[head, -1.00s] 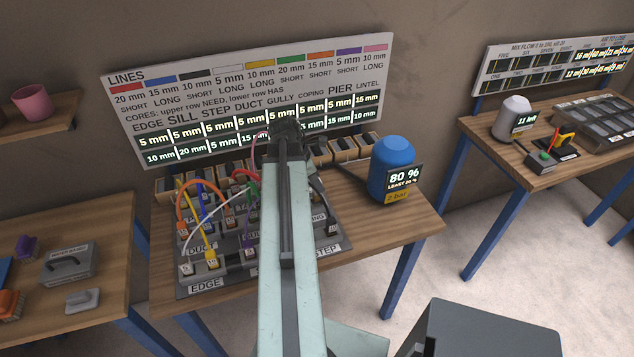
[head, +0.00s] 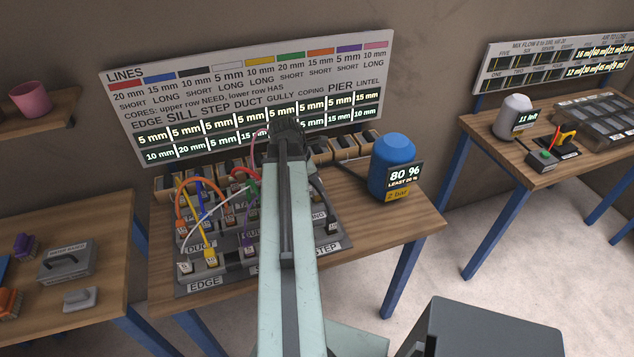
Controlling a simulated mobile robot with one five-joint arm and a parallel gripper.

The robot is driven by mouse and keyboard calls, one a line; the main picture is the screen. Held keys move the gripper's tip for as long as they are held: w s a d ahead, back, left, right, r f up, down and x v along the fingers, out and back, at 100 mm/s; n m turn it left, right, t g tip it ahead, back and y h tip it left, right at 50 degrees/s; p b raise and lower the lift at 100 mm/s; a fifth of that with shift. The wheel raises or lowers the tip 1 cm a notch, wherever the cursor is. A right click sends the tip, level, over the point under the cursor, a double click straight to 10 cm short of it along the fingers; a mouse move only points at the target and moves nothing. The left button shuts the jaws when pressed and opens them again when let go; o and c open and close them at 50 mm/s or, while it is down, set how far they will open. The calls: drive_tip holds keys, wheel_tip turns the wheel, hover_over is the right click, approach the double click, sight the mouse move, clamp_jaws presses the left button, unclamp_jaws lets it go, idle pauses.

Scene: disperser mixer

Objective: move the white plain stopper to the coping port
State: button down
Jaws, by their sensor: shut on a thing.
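My gripper (head: 287,130) is at the far end of my arm, above the back of the port rack (head: 190,288). Its fingers and what they hold are hidden behind the wrist. A white line (head: 215,210) rises from a white end (head: 186,267) at the EDGE port of the rack. It curves up to the right and passes out of sight near my arm. I cannot tell whether its other end is in my gripper. A label ending in "NG" (head: 318,216), possibly COPING, shows just right of my arm. My arm hides the port area beside it.
Orange, blue, yellow, red, green and purple lines crowd the rack's left. A row of small bins (head: 318,150) stands behind it. A blue tank (head: 391,165) stands to the right. The LINES board (head: 250,80) rises behind. The table's right front (head: 400,220) is clear.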

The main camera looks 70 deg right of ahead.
drive_tip(key=shift+f+b, duration=1.45)
drive_tip(key=shift+f, duration=0.1)
drive_tip(key=c, duration=1.1)
unclamp_jaws()
drive_tip(key=p+v, duration=0.7)
drive_tip(key=shift+w+r, duration=0.2)
drive_tip(key=shift+r, duration=0.15)
drive_tip(key=shift+w+a, duration=0.1)
drive_tip(key=shift+a, duration=0.05)
